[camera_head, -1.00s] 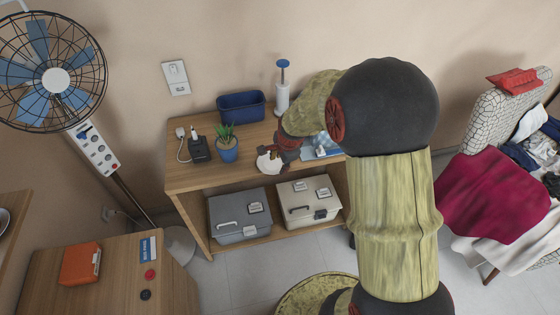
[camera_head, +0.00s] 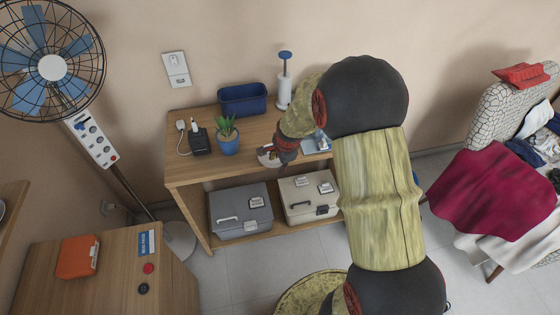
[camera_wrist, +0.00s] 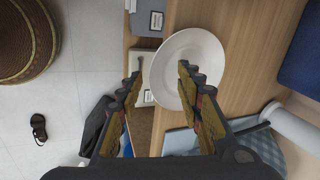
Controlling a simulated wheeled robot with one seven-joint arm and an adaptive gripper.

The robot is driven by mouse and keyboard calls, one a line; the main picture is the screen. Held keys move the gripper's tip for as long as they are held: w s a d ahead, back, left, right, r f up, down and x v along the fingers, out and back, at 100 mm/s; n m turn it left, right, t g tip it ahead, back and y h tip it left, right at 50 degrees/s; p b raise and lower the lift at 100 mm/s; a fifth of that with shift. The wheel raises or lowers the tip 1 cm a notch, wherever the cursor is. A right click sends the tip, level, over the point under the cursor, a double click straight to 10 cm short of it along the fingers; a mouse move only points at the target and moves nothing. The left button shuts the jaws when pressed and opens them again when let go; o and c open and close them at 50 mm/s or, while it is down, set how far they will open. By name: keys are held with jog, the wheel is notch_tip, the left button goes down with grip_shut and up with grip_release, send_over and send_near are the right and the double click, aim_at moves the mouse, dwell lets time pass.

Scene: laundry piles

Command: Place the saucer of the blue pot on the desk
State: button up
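The white saucer (camera_wrist: 188,62) lies on the wooden shelf unit's top by its front edge, apart from the blue pot (camera_head: 228,143), which holds a green plant. In the head view the saucer (camera_head: 268,161) is mostly hidden by my gripper (camera_head: 269,155). In the wrist view my gripper (camera_wrist: 160,80) is open. One finger overlaps the saucer and the other is just outside its rim, past the shelf edge; I cannot tell whether either touches. A wooden desk (camera_head: 112,285) with an orange box on it stands at lower left.
Two toolboxes sit below. A fan (camera_head: 50,68) stands at left. The desk's front part looks clear.

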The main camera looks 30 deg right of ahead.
jog(key=shift+f, duration=0.2)
jog(key=shift+c, duration=0.4)
grip_shut()
dwell(0.3)
